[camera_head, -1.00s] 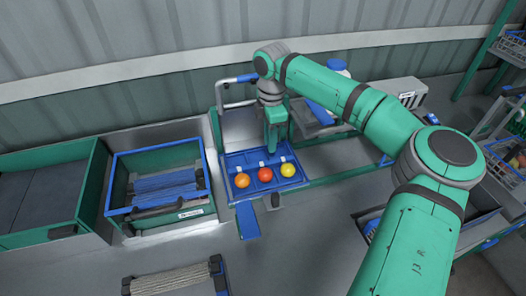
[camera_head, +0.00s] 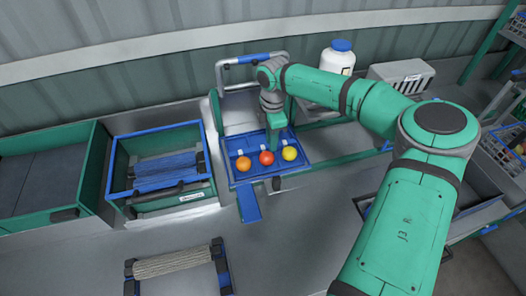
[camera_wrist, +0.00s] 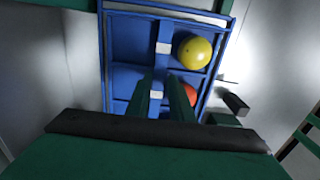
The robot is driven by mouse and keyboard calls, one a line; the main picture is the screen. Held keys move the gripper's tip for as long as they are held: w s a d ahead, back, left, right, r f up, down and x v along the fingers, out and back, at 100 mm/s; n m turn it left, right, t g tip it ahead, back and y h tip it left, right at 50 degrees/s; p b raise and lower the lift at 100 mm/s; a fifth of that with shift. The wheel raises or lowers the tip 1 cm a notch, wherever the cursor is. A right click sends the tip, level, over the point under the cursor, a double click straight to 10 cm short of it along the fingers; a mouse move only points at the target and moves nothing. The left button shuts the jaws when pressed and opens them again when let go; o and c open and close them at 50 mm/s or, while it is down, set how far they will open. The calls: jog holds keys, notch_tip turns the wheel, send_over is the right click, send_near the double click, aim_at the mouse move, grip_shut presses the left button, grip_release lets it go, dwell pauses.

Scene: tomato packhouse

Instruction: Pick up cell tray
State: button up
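The cell tray (camera_head: 297,171) is a shallow blue tray with square cells. In the head view an orange tomato (camera_head: 243,164), a red tomato (camera_head: 267,158) and a yellow tomato (camera_head: 290,153) sit in its front row. White tags lie along its middle divider. In the wrist view the yellow tomato (camera_wrist: 195,52) shows whole; the red one (camera_wrist: 190,94) is partly behind a finger. My gripper (camera_wrist: 161,98) points down at the tray's middle, with a gap between its fingers and a white tag visible in it. Whether the fingers touch the divider cannot be told.
A green crate with a blue rim (camera_head: 205,160) stands left of the tray. A blue strip (camera_head: 249,206) juts out in front of it. A metal rail frame (camera_head: 217,75) stands behind. A white jar with a blue lid (camera_head: 338,58) stands at the back right.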

jog(key=shift+a+f, duration=0.15)
jog(key=shift+f, duration=0.4)
jog(key=shift+w, duration=0.1)
jog(key=shift+f, duration=0.1)
